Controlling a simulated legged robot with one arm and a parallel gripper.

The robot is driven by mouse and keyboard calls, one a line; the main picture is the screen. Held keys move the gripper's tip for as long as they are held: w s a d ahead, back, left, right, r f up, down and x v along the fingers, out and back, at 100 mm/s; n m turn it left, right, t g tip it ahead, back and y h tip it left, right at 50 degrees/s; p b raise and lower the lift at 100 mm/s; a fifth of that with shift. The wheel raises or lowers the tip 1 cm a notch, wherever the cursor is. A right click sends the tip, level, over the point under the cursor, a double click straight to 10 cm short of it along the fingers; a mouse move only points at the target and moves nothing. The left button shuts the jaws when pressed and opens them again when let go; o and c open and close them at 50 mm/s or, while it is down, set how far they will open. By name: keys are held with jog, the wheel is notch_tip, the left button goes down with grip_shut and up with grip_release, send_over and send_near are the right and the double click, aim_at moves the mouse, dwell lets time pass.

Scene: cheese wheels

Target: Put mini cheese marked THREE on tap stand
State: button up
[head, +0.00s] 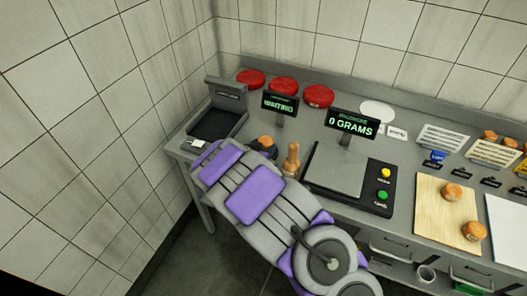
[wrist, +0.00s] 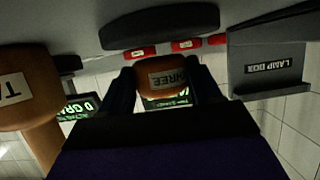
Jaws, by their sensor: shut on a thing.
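My gripper (wrist: 166,80) is shut on an orange-brown mini cheese (wrist: 165,78) whose label reads THREE, upside down in the wrist view. In the head view the gripper (head: 262,148) is above the counter, left of the scale, with the cheese (head: 266,140) mostly hidden by it. A brown wooden post (head: 291,160) with a wide base and narrower upper part stands just right of my gripper. It appears large at the left of the wrist view (wrist: 25,88), its label cut off after a T. I cannot tell for certain that it is the tap stand.
The lamp box (head: 222,115) stands at the counter's left end. The scale (head: 340,168) is right of the post, its display (head: 352,123) reading 0 GRAMS. Red discs (head: 284,85) line the back. A wooden board (head: 440,228) with cheeses lies at right.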

jog(key=shift+a+f, duration=0.25)
jog(key=shift+f, duration=0.5)
jog(key=shift+a, duration=0.55)
jog(key=o, duration=1.1)
jog(key=shift+d, duration=0.65)
jog(key=shift+a, duration=0.45)
jog(key=p+v, duration=0.2)
jog(key=v, duration=1)
jog(key=shift+d, duration=0.15)
jog(key=shift+d, duration=0.1)
